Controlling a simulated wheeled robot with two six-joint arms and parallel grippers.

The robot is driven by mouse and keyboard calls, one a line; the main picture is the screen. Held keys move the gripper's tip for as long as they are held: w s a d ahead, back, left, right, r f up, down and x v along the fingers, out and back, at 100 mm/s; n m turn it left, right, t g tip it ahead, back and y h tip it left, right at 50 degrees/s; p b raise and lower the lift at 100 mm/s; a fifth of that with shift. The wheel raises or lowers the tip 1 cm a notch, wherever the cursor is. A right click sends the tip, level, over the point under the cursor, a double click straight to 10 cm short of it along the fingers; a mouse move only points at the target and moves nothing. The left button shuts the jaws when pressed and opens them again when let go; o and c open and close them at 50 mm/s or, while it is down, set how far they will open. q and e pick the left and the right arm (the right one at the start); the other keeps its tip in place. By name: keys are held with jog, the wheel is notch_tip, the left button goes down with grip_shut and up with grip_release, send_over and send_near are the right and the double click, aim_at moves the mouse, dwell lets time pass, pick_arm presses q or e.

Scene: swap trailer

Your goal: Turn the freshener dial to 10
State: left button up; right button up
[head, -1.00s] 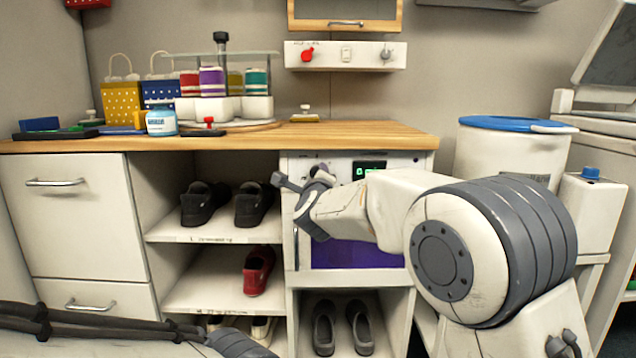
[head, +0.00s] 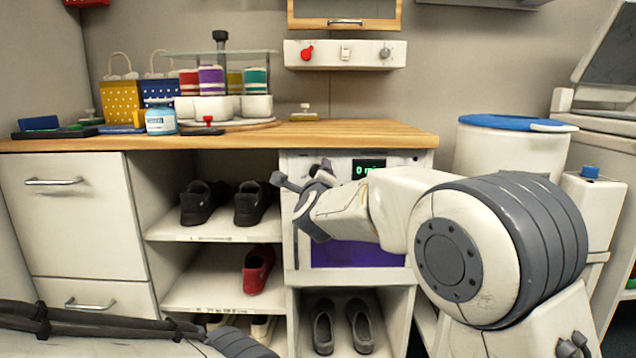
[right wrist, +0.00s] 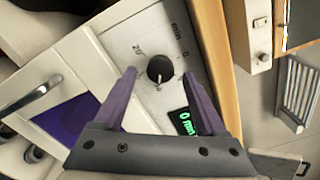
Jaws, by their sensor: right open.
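The freshener (head: 303,264) is a white unit under the counter with a purple window (head: 350,253). Its green display (head: 368,170) reads 0, and the right wrist view shows "0 min" on the display (right wrist: 187,122). The black round dial (right wrist: 160,68) has a light pointer mark and sits on a panel with printed numbers, 20 among them. My right gripper (right wrist: 159,76) is open, its purple fingers on either side of the dial; contact cannot be told. In the head view my right gripper (head: 304,174) hides the dial. My left gripper is not in view.
The wooden counter (head: 365,132) above holds bags, a blue-labelled jar (head: 161,122) and a rack of spools. Shelves with shoes (head: 258,269) stand left of the freshener. A white bin (head: 505,157) with a blue rim stands to the right.

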jog(key=s+p, duration=0.1)
jog(key=s, duration=0.8)
jog(key=shift+s+p, duration=0.35)
jog(key=shift+s, duration=0.05)
jog(key=shift+f, duration=0.15)
